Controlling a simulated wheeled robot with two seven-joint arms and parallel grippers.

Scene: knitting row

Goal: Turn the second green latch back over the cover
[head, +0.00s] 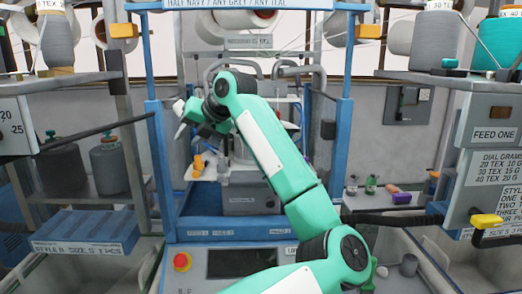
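I cannot make out the green latches or the cover; my arm hides much of the machine's middle.
An orange-yellow part (198,163) shows just below the gripper. A control panel with a red button (182,262) is at the bottom. Grey containers (109,168) stand on the left shelf. A feed box (492,135) juts in at right.

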